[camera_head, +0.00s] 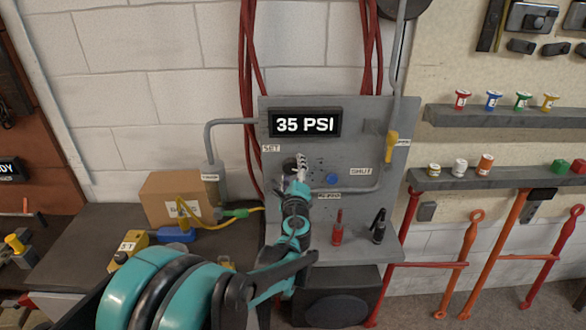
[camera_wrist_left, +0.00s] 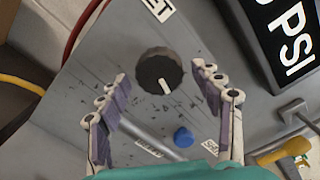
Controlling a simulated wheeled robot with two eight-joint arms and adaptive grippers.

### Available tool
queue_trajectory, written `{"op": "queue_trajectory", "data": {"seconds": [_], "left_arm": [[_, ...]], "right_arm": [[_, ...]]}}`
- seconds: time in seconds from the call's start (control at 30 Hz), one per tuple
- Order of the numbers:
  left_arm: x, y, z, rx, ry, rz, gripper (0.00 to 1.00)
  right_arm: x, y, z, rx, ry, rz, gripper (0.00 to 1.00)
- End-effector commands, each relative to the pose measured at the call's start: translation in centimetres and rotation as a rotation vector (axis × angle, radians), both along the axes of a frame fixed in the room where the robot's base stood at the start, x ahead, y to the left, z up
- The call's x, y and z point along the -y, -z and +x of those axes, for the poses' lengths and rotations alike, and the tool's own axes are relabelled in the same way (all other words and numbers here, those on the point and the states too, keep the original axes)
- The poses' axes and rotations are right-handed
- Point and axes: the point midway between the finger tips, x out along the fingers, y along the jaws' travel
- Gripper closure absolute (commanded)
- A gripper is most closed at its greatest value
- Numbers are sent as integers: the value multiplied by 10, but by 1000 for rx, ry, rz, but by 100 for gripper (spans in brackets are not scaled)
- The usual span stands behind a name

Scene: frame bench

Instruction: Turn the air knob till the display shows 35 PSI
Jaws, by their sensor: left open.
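The display (camera_head: 305,123) on the grey panel (camera_head: 350,150) reads 35 PSI. Part of the display (camera_wrist_left: 288,40) also shows in the left wrist view. The air knob (camera_wrist_left: 160,72) is a round black knob with a white pointer mark, below the SET label. In the head view my left gripper (camera_head: 298,164) is in front of the panel and hides most of the knob. In the wrist view my left gripper (camera_wrist_left: 160,82) is open, with one finger on either side of the knob and a visible gap to each. My right gripper is not in view.
A blue button (camera_head: 331,179) sits right of the gripper, and a yellow-handled valve (camera_head: 391,146) is on the panel's right side. A red tool (camera_head: 338,228) and a black tool (camera_head: 378,226) stand below. A cardboard box (camera_head: 178,197) is on the left.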

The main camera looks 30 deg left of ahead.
Motion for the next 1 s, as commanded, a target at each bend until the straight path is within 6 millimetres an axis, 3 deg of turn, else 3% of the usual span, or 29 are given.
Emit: {"op": "queue_trajectory", "data": {"seconds": [0.3,0.5,1.0], "left_arm": [[38,0,-59,0,4,0,34],[51,0,-82,0,2,0,34],[53,0,-87,0,1,0,34]], "right_arm": [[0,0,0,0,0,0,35],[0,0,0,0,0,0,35],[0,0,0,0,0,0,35]]}}
